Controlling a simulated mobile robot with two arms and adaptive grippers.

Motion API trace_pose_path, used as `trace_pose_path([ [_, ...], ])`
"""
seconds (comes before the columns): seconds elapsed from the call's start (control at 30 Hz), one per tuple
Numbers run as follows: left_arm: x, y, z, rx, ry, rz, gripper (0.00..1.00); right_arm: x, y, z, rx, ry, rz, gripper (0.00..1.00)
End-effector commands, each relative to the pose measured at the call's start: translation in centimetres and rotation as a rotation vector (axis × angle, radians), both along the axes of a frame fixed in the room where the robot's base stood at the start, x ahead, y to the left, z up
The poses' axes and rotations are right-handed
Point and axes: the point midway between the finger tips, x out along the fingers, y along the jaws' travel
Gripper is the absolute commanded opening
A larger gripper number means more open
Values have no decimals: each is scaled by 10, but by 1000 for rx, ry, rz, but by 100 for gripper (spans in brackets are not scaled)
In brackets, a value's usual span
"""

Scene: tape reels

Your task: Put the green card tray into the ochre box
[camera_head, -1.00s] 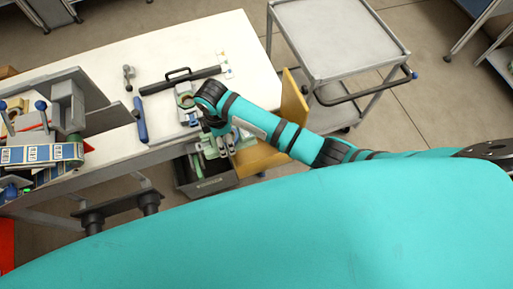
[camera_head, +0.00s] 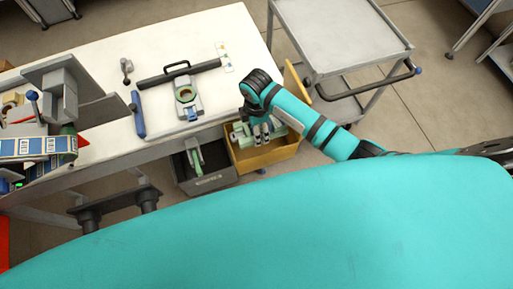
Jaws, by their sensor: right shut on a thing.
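The ochre box (camera_head: 262,162) stands at the front edge of the white table, right of a dark grey bin. My right gripper (camera_head: 262,136) points down over the ochre box, shut on the pale green card tray (camera_head: 241,132). The tray shows on both sides of the fingers, at the box's opening; my gripper and wrist hide part of it. I cannot tell whether it touches the box's floor. My left gripper is not in view.
The dark grey bin (camera_head: 207,183) holds another green and white piece (camera_head: 195,158). A green and grey device (camera_head: 187,98), a black handled bar (camera_head: 180,74) and a blue-handled tool (camera_head: 138,115) lie on the white table (camera_head: 95,60). A grey cart (camera_head: 340,40) stands behind right.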

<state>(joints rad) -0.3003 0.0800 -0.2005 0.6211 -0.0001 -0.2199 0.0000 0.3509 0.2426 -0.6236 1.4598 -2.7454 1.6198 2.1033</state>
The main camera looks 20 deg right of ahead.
Motion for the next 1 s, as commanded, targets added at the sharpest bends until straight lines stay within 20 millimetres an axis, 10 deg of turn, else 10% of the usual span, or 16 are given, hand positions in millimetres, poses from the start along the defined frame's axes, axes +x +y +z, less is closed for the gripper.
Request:
trace_pose_path([
  [0.33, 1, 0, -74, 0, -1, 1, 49, 0, 0, -79, 0, 1, -2, 37],
  [1.0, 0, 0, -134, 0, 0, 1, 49, 0, 0, -142, 0, -1, -1, 37],
])
